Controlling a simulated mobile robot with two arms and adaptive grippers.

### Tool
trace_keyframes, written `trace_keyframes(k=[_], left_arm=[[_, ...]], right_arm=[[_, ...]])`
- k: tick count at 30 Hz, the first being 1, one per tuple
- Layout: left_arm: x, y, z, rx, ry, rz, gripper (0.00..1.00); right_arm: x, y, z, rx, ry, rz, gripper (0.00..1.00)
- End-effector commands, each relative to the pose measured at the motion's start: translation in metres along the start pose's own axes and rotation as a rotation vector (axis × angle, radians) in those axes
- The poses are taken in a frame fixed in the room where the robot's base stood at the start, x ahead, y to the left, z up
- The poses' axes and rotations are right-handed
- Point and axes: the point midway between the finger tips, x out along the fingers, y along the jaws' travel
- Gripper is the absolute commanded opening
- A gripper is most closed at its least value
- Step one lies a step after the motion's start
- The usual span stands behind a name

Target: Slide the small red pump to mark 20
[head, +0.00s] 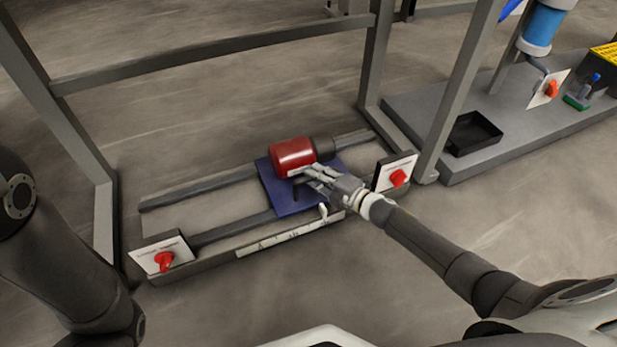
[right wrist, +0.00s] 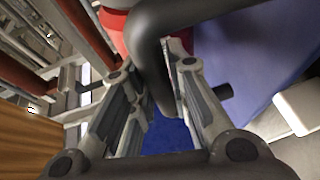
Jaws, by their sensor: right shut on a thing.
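The small red pump (head: 292,155) with a dark motor end sits on a blue carriage plate (head: 283,205), which rests across two grey rails. A black bent handle (right wrist: 150,45) rises at the plate. My right gripper (head: 305,179) is shut on this handle, which passes between its fingers in the right wrist view (right wrist: 155,80). A white scale strip (head: 285,240) runs along the front rail; its marks are too small to read. A small white pointer (head: 323,211) stands at the plate's front edge, near the strip's right end. My left gripper is out of view.
White panels with red knobs stand at the left rail end (head: 163,260) and right rail end (head: 398,177). Frame posts (head: 462,85) rise beside the rails. A black tray (head: 473,133) lies on a grey platform at right. The rails left of the plate are clear.

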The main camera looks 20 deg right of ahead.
Motion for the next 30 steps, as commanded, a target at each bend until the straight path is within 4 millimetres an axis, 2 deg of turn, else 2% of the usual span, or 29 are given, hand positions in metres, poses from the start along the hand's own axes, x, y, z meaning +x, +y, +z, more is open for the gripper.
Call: trace_keyframes(k=[1,8,9,14,24,30], left_arm=[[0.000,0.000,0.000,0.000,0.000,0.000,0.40],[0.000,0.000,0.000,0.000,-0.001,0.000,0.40],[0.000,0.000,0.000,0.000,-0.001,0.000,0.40],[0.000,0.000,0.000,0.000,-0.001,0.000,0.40],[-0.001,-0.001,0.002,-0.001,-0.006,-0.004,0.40],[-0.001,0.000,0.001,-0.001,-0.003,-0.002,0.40]], right_arm=[[-0.002,0.000,0.008,-0.002,-0.014,-0.004,0.00],[-0.003,0.000,0.010,-0.003,-0.017,-0.005,0.00],[-0.003,0.000,0.010,-0.003,-0.018,-0.005,0.18],[-0.002,0.000,0.008,-0.003,-0.013,-0.004,0.38],[-0.003,-0.001,0.005,-0.002,-0.007,-0.003,0.39],[-0.023,-0.001,0.004,-0.002,-0.007,-0.004,0.39]])
